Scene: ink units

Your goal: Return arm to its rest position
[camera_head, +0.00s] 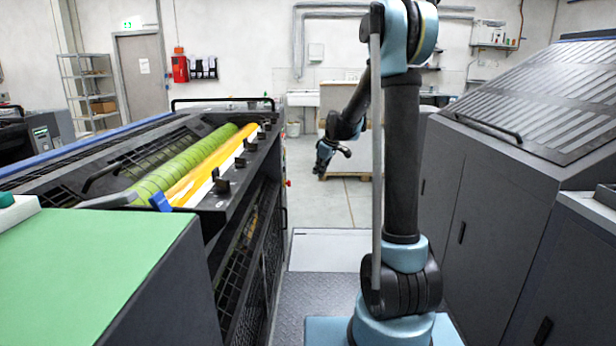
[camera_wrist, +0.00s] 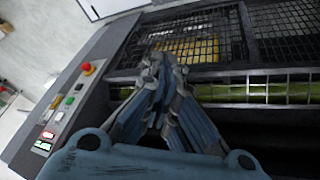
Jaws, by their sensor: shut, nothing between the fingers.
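My arm stands upright in the head view, in the gap between the machines. Its far end bends away and down, and my gripper (camera_head: 325,157) hangs in the air above the floor, small and partly hidden by the arm links. In the wrist view my gripper (camera_wrist: 165,60) has its fingers drawn together at the tips. It is shut with nothing between the fingers and points toward the dark side of the printing machine.
The printing machine (camera_head: 265,190) with its green roller (camera_head: 175,177) stands at left. Dark cabinets (camera_head: 455,185) stand at right. A green-topped block (camera_head: 75,275) is at front left. In the wrist view a control strip (camera_wrist: 60,115) has a red emergency button (camera_wrist: 88,68). Floor (camera_head: 340,200) is open between.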

